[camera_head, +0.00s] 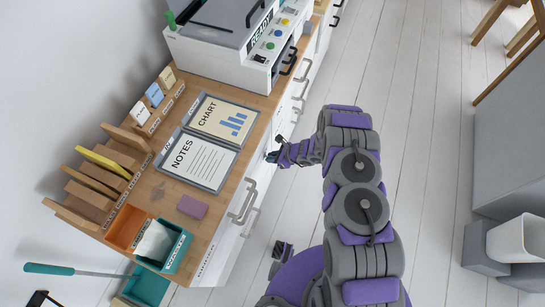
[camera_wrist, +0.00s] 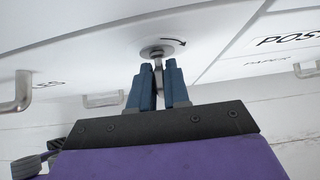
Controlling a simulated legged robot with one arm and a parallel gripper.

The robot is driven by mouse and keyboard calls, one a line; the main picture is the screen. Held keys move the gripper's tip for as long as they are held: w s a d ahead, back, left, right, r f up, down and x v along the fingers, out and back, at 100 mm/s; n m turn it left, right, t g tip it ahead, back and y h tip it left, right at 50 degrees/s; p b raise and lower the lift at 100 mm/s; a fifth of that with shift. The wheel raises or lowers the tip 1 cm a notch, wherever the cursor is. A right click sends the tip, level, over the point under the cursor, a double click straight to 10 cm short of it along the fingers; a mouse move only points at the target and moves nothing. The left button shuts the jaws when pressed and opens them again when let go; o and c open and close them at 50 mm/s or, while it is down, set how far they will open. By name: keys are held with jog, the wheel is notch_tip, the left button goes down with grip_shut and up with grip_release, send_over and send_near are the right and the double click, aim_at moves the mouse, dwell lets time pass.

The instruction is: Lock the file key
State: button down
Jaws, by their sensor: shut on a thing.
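The file key (camera_wrist: 158,66) is a slim grey metal piece in a round lock plate (camera_wrist: 157,52) on a white cabinet front, seen in the wrist view. A curved black arrow is printed to the right of the plate. My gripper (camera_wrist: 158,82) is shut on the key, with one blue finger on each side of it. In the head view my gripper (camera_head: 272,157) reaches the white cabinet front below the desk edge. There the key is too small to make out and is largely hidden by my gripper.
Drawer handles (camera_head: 242,201) stick out along the white front, and a handle (camera_wrist: 22,92) shows left of the lock in the wrist view. The wooden desk top (camera_head: 170,195) holds charts, trays and files.

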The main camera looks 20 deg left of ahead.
jog(key=shift+w, duration=0.1)
jog(key=shift+w+g, duration=0.15)
jog(key=shift+g, duration=0.35)
jog(key=shift+w+f+m+g+y, duration=0.1)
jog(key=shift+w+m+g+y, duration=0.1)
jog(key=shift+m+g, duration=0.75)
jog(key=shift+w+m+g+y, duration=0.15)
jog(key=shift+m+g, duration=0.4)
jog(key=shift+g, duration=0.7)
jog(key=shift+w, duration=0.1)
jog(key=c, duration=1.2)
grip_release()
jog(key=p+v, duration=0.1)
jog(key=v, duration=0.7)
jog(key=p+v, duration=0.2)
jog(key=v, duration=0.7)
jog(key=shift+w+d+f, duration=0.1)
jog(key=shift+d+f, duration=0.15)
